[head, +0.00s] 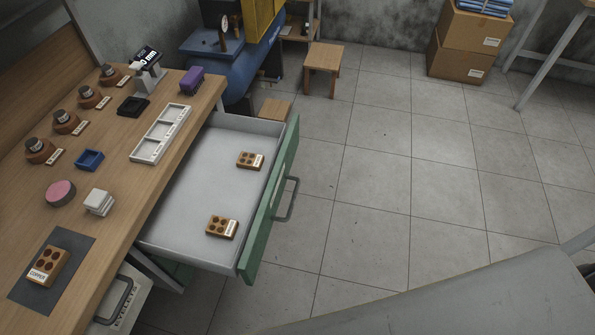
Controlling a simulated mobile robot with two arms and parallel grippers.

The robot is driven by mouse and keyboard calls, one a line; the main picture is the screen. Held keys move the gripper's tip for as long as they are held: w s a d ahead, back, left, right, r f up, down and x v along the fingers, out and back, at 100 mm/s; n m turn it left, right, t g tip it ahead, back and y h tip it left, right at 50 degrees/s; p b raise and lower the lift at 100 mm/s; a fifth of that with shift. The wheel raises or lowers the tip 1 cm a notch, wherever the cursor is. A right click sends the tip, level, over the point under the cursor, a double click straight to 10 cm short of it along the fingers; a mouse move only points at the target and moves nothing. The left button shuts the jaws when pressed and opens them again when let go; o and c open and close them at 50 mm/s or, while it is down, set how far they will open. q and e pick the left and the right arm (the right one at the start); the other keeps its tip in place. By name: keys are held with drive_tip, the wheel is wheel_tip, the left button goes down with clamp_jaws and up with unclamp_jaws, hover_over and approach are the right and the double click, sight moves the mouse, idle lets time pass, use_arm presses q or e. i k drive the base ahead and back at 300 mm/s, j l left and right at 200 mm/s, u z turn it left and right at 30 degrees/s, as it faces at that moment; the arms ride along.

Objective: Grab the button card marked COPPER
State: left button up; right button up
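A wooden button card (50,262) with dark round spots lies on a dark grey mat (72,247) at the near left of the workbench. Its white label appears to read COPPER. Two similar wooden cards lie in the open drawer, one toward the back (248,160) and one nearer the front (218,226). Their white labels are too small to read. Neither of my grippers is in view.
The green-fronted drawer (272,205) is pulled out over the floor. The bench (110,205) holds several dark round pieces on wooden bases, a blue tray (89,160), a pink disc (60,193), white blocks (99,201) and a white compartment tray (160,135).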

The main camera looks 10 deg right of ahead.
sight(45, 270)
drive_tip(key=z, duration=0.2)
drive_tip(key=u, duration=1.75)
